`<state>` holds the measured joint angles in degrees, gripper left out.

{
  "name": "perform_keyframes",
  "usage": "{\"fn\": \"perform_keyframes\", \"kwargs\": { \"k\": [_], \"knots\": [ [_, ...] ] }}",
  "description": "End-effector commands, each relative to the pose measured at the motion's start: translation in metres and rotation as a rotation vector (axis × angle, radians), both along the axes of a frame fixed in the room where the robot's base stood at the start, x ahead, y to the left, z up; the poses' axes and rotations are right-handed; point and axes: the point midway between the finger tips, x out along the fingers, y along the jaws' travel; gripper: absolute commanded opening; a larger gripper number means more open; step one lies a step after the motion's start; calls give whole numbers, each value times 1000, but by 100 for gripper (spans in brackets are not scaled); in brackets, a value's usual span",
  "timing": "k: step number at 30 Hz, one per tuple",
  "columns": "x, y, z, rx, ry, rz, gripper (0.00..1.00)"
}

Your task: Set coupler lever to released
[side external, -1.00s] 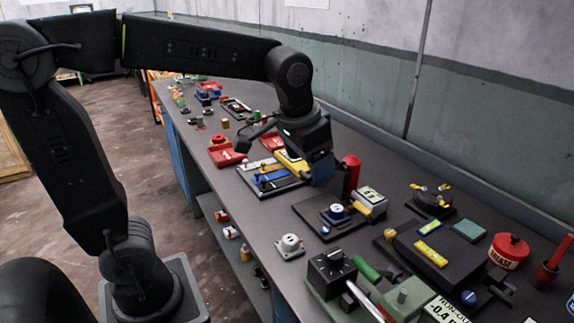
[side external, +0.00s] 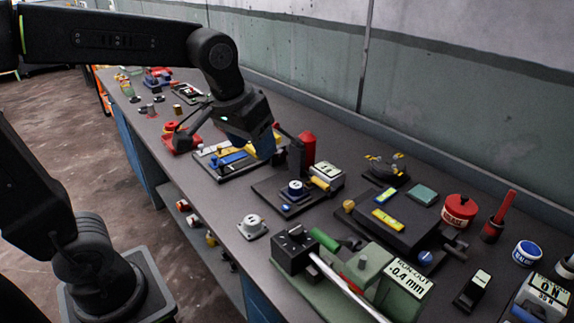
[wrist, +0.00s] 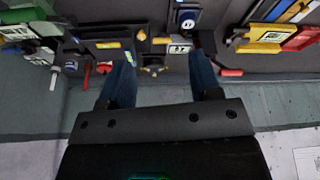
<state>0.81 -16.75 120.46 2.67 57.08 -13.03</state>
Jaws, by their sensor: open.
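No part is readably marked as the coupler lever, so I cannot tell which it is. A dark plate (side external: 268,198) carries a blue round knob (side external: 296,188), a display block (side external: 326,172) and a short yellow handle (side external: 319,184); a red cylinder (side external: 307,146) stands behind. In the wrist view the yellow handle (wrist: 161,41) and display block (wrist: 180,49) lie beyond the fingertips. My gripper (side external: 258,146) hangs over the bench by the board with blue and yellow bars (side external: 233,159).
To the right are a green-handled machine (side external: 325,239), a dark block with yellow labels (side external: 408,216), a red grease tin (side external: 459,211) and a black-and-yellow round fixture (side external: 386,168). A white socket (side external: 252,227) sits near the front edge. The wall runs behind the bench.

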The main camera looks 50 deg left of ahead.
Motion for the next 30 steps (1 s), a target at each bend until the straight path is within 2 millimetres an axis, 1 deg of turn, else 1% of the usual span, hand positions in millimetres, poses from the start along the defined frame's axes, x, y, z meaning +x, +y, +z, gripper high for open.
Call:
{"fn": "perform_keyframes", "kwargs": {
  "k": [1, 4, 9, 12, 15, 18, 23, 26, 30],
  "knots": [
    [16, 1, -3, -38, 10, 103, 53],
    [50, 4, -10, -127, 24, 356, 44],
    [106, 11, -29, -269, 41, 798, 43],
    [132, 15, -43, -335, 49, 1017, 43],
    [150, 19, -54, -381, 54, 1177, 43],
    [160, 21, -61, -409, 55, 1274, 43],
    [166, 21, -70, -422, 56, 1322, 43],
    [169, 21, -82, -421, 58, 1321, 43],
    [174, 21, -108, -418, 60, 1320, 43]
  ]
}}
